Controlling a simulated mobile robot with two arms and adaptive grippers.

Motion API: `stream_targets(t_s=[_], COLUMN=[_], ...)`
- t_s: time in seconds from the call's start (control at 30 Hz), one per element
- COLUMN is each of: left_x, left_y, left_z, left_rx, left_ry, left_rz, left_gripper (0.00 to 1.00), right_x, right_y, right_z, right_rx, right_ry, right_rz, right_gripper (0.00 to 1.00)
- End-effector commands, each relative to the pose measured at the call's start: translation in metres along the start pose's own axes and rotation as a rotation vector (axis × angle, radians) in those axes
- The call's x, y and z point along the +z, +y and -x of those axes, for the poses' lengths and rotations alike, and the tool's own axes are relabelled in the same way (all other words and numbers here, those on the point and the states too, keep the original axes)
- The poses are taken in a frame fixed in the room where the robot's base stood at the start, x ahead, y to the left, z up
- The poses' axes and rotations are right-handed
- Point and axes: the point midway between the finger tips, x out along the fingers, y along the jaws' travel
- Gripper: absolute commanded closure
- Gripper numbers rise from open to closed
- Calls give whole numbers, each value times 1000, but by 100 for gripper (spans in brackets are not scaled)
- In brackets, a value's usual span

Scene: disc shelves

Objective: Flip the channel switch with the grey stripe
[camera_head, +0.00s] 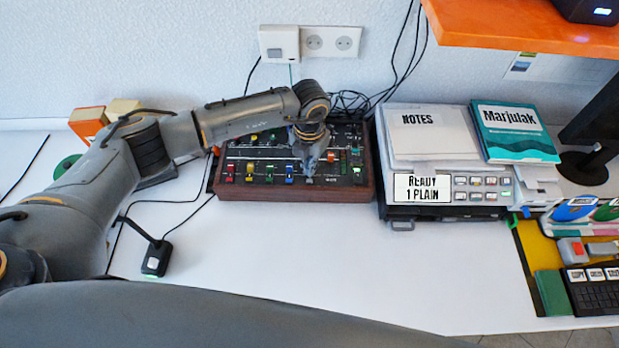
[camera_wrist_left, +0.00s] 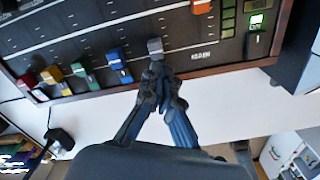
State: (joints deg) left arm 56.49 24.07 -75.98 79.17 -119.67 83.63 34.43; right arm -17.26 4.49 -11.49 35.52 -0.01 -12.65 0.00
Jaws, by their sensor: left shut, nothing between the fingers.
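A mixer console (camera_head: 295,194) with a dark panel and brown wooden frame stands against the wall in the head view. Along its front is a row of coloured switches: red (camera_head: 230,174), yellow (camera_head: 249,172), green (camera_head: 269,173) and blue (camera_head: 289,173). The grey switch (camera_wrist_left: 155,46) is to the right of the blue one (camera_wrist_left: 117,62) in the left wrist view. My left gripper (camera_wrist_left: 158,78) is shut and empty, its tips at the near side of the grey switch. I cannot tell whether they touch it. My right gripper is out of view.
Right of the console stands a grey machine (camera_head: 476,188) with buttons and a "READY" display, topped by papers and a teal book (camera_head: 514,132). A small black device (camera_head: 157,258) and cables lie in front left. The white table (camera_head: 330,260) is clear in front.

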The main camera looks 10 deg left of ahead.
Motion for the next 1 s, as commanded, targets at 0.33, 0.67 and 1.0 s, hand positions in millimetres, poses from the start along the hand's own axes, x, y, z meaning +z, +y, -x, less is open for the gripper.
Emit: stream_targets(t_s=[0.33, 0.67, 1.0], left_x=[0, 0, 0], left_y=[0, 0, 0], left_z=[0, -3, -8], left_rx=[0, 0, 0], left_ry=[0, 0, 0], left_rz=[0, 0, 0], left_gripper=[100, 100, 100], right_x=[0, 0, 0], right_y=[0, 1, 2], right_z=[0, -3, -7], right_rx=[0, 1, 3], right_ry=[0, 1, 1], right_rz=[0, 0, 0], right_gripper=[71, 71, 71])
